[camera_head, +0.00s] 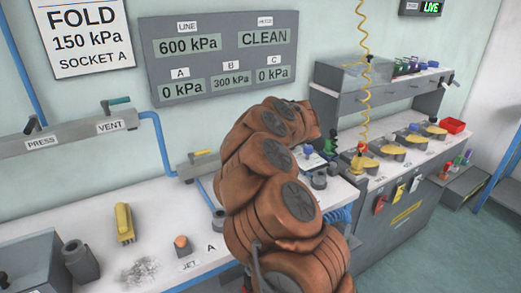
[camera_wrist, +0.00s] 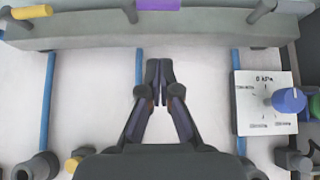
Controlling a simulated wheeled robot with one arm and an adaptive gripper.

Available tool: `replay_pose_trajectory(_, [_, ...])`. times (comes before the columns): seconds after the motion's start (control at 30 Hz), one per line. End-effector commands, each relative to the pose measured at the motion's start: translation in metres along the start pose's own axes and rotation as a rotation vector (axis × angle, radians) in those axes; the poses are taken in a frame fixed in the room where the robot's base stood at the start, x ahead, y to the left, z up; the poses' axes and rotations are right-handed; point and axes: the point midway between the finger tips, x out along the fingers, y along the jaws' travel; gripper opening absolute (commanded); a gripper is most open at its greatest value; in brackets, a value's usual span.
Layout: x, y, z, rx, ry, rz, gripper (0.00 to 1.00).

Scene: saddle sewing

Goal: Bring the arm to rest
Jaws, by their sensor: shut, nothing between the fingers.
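My brown arm rises in the middle of the head view and bends away over the bench. My gripper hides behind it there. In the wrist view my gripper (camera_wrist: 158,68) is shut, its dark fingertips together with nothing between them. It hangs over the white bench top (camera_wrist: 90,100), apart from the objects around it. A white dial plate with a blue knob (camera_wrist: 288,100) lies to its right, its gauge reading 0 kPa.
A grey rail (camera_wrist: 100,34) with levers runs beyond the fingers. Blue pipes (camera_wrist: 139,70) flank them. In the head view, a yellow-handled tool (camera_head: 124,222) and the JET post (camera_head: 182,245) stand at left.

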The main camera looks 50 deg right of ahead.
Motion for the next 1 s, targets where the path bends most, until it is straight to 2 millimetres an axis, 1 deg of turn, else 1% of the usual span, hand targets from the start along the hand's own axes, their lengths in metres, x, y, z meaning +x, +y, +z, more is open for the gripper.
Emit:
replay_pose_trajectory(0.2, [-0.025, 0.002, 0.000, -0.002, -0.001, -0.001, 0.00])
replay_pose_trajectory(0.4, [-0.041, 0.003, 0.001, -0.002, -0.001, 0.000, 0.00])
replay_pose_trajectory(0.6, [-0.047, 0.004, 0.000, -0.001, 0.000, 0.003, 0.00])
replay_pose_trajectory(0.8, [-0.048, 0.004, 0.001, -0.001, -0.001, 0.003, 0.00])
replay_pose_trajectory(0.87, [-0.048, 0.004, 0.005, 0.004, -0.009, -0.004, 0.00])
replay_pose_trajectory(0.93, [-0.051, 0.005, 0.016, 0.022, -0.034, -0.026, 0.00])
replay_pose_trajectory(0.97, [-0.053, 0.006, 0.024, 0.036, -0.050, -0.038, 0.00])
replay_pose_trajectory(1.0, [-0.056, 0.007, 0.036, 0.059, -0.079, -0.060, 0.00])
